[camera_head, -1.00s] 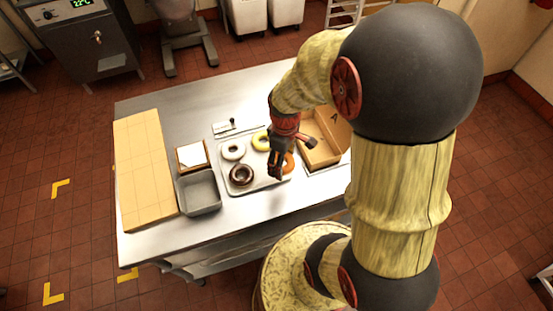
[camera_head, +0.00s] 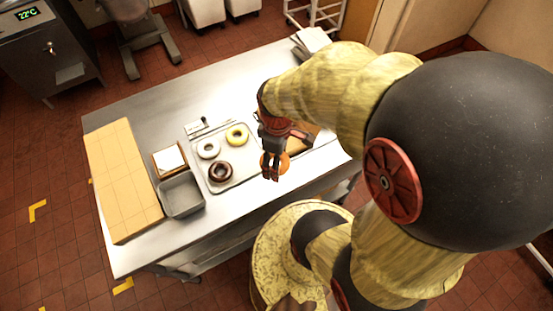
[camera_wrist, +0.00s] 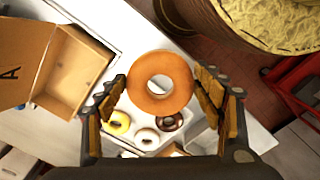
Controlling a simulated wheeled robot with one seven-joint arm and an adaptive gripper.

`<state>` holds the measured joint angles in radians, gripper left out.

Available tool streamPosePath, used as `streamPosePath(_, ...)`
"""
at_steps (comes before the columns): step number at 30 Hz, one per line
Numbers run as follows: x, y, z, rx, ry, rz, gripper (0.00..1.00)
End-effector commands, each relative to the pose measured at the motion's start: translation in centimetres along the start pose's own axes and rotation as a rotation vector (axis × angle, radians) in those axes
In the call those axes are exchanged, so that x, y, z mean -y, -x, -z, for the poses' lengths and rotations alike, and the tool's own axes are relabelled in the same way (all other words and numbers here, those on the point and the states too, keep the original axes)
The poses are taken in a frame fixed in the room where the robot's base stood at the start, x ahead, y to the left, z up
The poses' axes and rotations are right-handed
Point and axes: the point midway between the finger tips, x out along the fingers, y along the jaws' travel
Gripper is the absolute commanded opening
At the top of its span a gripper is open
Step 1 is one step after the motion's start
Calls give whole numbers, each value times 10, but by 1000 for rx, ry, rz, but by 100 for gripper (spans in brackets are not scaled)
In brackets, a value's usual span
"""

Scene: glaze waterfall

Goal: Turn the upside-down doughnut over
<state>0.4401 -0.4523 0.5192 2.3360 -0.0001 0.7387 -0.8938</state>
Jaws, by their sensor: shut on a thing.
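A plain orange-brown doughnut (camera_wrist: 137,86) is between the fingers of my gripper (camera_wrist: 160,82) in the wrist view. The gripper is shut on its opposite sides, and the doughnut's hole faces the wrist camera. No icing shows on the face in view. In the head view my gripper (camera_head: 271,174) holds the doughnut (camera_head: 283,162) above the right edge of the metal tray (camera_head: 243,173); the fingers hide part of it. On the tray lie a white doughnut (camera_head: 202,152), a yellow one (camera_head: 230,140) and a dark chocolate one (camera_head: 214,175).
A cardboard box (camera_wrist: 88,62) stands beside the tray, mostly hidden by my arm in the head view. A grey bin (camera_head: 182,207), a small white-topped box (camera_head: 165,165) and a long tan block (camera_head: 122,190) stand left on the steel table (camera_head: 140,108). The table's front strip is clear.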

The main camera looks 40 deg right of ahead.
Motion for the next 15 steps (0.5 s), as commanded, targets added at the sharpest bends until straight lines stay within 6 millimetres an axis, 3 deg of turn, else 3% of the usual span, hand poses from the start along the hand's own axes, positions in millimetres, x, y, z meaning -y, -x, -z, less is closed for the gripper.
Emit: streamPosePath(15, 0, 47, 0, 0, 0, 0, 43)
